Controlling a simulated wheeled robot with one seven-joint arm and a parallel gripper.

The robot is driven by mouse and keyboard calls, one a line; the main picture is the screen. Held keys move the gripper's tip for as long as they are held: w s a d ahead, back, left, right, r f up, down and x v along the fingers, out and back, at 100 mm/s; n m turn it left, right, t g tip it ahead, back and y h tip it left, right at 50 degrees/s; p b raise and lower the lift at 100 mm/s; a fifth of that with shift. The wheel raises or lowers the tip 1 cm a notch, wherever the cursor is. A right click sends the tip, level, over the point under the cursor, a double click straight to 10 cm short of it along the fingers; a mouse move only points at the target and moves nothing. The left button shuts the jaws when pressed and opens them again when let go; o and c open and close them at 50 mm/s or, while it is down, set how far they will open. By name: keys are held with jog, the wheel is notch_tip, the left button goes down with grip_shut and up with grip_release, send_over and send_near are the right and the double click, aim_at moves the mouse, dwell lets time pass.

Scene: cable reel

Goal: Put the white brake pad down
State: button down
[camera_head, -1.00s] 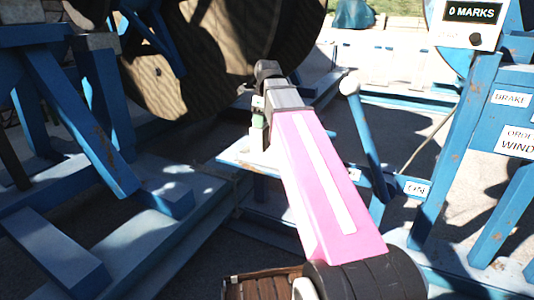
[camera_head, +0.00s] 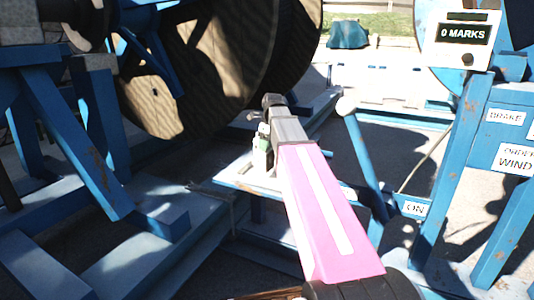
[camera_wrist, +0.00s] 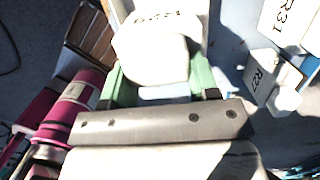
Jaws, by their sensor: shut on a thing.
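My gripper (camera_wrist: 158,80) has green fingers on both sides of a white block, which I take as the white brake pad (camera_wrist: 150,48). The fingers are shut on it. The pad has a dark marking on its far upper face that I cannot read. In the head view my gripper (camera_head: 262,150) is at the end of my pink arm, low over or at the blue bench (camera_head: 232,175). The pad is mostly hidden there. I cannot tell whether it touches the bench.
White blocks marked R31 (camera_wrist: 291,22) and R27 (camera_wrist: 264,78) lie right of the pad in the wrist view. A lever with a pale knob (camera_head: 347,105) stands just right of my gripper. A large wooden reel (camera_head: 200,60) is behind it. A post with a "0 MARKS" display (camera_head: 464,34) stands right.

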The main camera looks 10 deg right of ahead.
aim_at(271, 151)
jog(key=shift+w+f, duration=0.1)
jog(key=shift+f, duration=1.95)
jog(key=shift+c, duration=1.8)
grip_release()
jog(key=shift+f, duration=0.1)
notch_tip(271, 151, up, 12)
jog(key=s+d, duration=0.1)
jog(key=shift+d, duration=0.25)
